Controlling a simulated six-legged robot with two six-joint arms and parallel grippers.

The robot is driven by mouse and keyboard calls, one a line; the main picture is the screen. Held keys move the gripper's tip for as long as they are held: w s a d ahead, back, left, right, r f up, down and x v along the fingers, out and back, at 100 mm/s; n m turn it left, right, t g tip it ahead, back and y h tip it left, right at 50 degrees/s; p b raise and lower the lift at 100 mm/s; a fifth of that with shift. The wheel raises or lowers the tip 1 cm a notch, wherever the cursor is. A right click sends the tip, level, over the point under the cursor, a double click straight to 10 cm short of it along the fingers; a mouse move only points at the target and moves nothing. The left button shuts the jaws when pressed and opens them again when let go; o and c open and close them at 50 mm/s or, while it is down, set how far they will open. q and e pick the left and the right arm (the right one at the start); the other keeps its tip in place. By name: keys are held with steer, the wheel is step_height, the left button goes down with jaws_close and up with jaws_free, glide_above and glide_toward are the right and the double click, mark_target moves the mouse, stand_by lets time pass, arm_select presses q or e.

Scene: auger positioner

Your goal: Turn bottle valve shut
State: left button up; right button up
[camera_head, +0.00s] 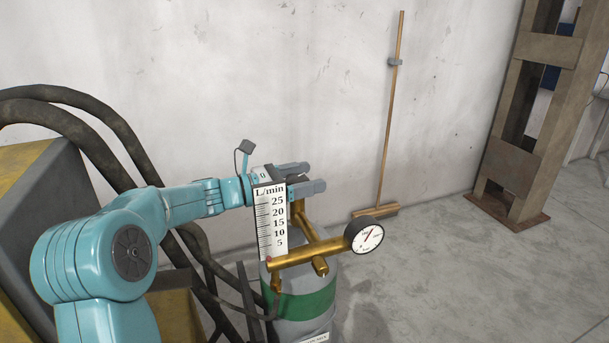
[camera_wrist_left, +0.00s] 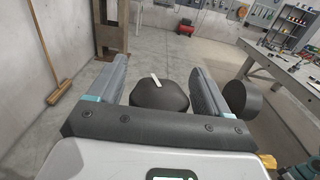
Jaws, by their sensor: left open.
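The grey gas bottle (camera_head: 300,307) with a green band stands below my left arm in the head view. Brass valve parts, a round pressure gauge (camera_head: 364,236) and a white L/min flow scale (camera_head: 272,222) sit on top. My left gripper (camera_head: 312,178) is open above the brass stem, near the wall. In the left wrist view, a dark rounded valve knob (camera_wrist_left: 160,96) with a white mark lies between the open fingers (camera_wrist_left: 158,75), with gaps showing at both sides. The knob is mostly hidden in the head view. My right gripper is not in view.
A broom (camera_head: 392,110) leans on the wall behind the bottle. A rusty steel post (camera_head: 520,120) stands at the right. Dark hoses (camera_head: 100,120) loop at the left. A workbench (camera_wrist_left: 285,65) shows in the left wrist view. The floor right of the bottle is clear.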

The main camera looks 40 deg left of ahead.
arm_select(q)
steer(key=c, duration=1)
